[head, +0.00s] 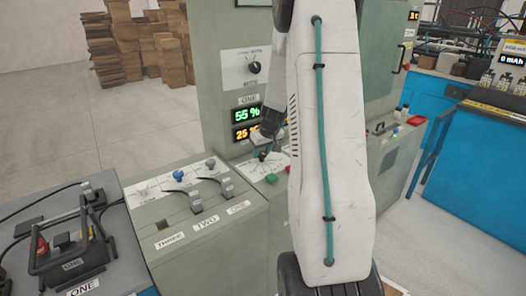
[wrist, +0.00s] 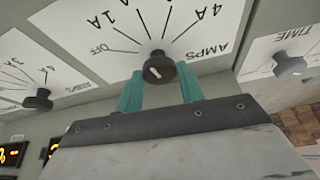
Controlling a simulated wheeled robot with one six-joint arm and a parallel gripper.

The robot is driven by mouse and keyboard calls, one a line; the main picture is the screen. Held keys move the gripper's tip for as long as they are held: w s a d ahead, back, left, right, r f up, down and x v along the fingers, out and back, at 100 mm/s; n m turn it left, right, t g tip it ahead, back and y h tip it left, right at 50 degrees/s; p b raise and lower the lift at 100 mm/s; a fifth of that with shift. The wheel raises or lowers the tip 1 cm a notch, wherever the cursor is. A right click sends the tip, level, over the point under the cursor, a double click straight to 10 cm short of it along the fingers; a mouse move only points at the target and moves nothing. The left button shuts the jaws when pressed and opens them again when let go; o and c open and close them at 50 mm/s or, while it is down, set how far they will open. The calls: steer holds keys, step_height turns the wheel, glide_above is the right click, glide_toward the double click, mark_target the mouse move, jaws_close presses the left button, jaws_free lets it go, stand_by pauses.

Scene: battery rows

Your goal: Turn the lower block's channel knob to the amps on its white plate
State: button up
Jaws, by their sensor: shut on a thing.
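My gripper (head: 264,150) is low at the grey cabinet front in the head view, mostly behind my arm. In the wrist view my gripper's (wrist: 160,88) two teal fingers stand on either side of a black round knob (wrist: 158,68) and are shut on it. The knob sits on a white dial plate (wrist: 110,60) printed with OFF, several amp marks up to 4A, and AMPS, seen upside down. A short white pointer line shows on the knob face; which mark it meets is not clear. I cannot make out a separate plate with a set value.
A second AMPS knob (wrist: 38,100) is at left in the wrist view, and a TIME knob (wrist: 289,66) at right. Lit displays (head: 247,114) are on the cabinet. A grey console (head: 205,225) with switches stands at left, and a blue bench (head: 475,150) at right.

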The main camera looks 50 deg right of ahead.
mark_target(260, 166)
steer(key=m, duration=0.2)
steer(key=m+h, duration=0.1)
steer(key=m, duration=0.1)
steer(key=shift+w+a+g+h, duration=0.1)
steer(key=shift+g+h, duration=0.2)
steer(key=shift+g, duration=0.1)
steer(key=shift+m+g+h, duration=0.4)
steer(key=shift+m+g, duration=0.1)
steer(key=shift+m, duration=1.6)
steer(key=o, duration=1)
steer(key=shift+c, duration=0.2)
steer(key=v, duration=0.8)
steer(key=shift+w+f, duration=0.1)
